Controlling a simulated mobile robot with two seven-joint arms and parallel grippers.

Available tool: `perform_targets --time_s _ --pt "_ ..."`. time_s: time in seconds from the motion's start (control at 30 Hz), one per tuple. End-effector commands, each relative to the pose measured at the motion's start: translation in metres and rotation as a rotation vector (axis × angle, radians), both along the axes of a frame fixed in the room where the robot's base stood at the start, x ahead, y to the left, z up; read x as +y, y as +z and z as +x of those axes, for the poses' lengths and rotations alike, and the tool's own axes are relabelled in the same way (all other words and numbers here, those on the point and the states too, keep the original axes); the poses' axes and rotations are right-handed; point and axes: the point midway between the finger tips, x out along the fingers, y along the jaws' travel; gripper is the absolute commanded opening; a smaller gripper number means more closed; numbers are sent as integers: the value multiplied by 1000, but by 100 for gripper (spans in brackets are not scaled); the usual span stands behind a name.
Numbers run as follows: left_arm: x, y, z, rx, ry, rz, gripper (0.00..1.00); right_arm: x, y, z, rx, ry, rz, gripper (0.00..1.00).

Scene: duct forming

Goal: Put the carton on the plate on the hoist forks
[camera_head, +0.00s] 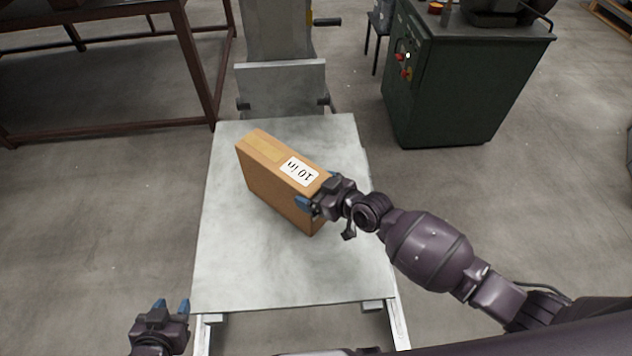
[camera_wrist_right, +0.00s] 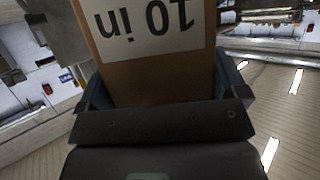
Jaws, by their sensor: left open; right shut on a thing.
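A brown carton (camera_head: 275,185) with a white "10 in" label is over the middle of the grey plate (camera_head: 235,275) on the hoist forks (camera_head: 398,325). It stands on a narrow side, set diagonally; I cannot tell whether its underside touches the plate. My right gripper (camera_head: 318,198) is shut on the carton's near right end. In the right wrist view the carton (camera_wrist_right: 160,75) sits between the two fingers (camera_wrist_right: 162,100), with its label upside down. My left gripper (camera_head: 171,305) is open and empty, left of the plate's near left corner.
The hoist's mast (camera_head: 280,35) rises behind the plate. A dark green cabinet (camera_head: 450,90) stands at the back right. A brown metal table (camera_head: 100,60) is at the back left. The floor beside the plate is clear.

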Motion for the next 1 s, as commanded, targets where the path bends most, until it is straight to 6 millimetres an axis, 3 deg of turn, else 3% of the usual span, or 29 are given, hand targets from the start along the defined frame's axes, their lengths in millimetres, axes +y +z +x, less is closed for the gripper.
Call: perform_targets --time_s 0.4,0.43,0.47,0.77,1.0 --pt "0 -2 2 -2 -2 0 43 1 -1 2 -10 -1 7 18" --pt "-1 -1 3 -3 -2 0 43 0 -4 0 -2 -1 0 94" --pt "-1 -1 3 -5 -2 0 43 0 -4 0 -2 -1 0 99" --pt "-1 5 8 -16 -4 0 43 0 -2 1 -3 -1 1 100" --pt "-1 11 9 -21 -4 0 43 -21 10 -20 -3 -1 -1 100"
